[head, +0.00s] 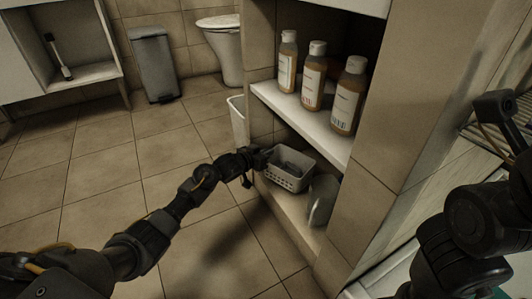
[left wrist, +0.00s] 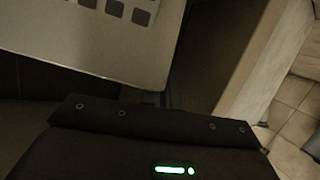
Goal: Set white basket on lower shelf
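The white basket (head: 289,179), a small open bin with holes in its sides, is at the lower shelf (head: 288,208) in the head view. It looks roughly level; I cannot tell whether its base touches the shelf. My left gripper (head: 264,158) is at the basket's left rim, touching or very close. In the left wrist view the basket's pale wall with square holes (left wrist: 105,40) fills the upper left, just beyond the dark gripper body. The fingers are hidden, so their opening is unclear. My right gripper is out of view; only dark right arm links show.
Several bottles (head: 312,78) stand on the upper shelf (head: 300,112), above the basket. A white bin (head: 238,120) is behind the gripper.

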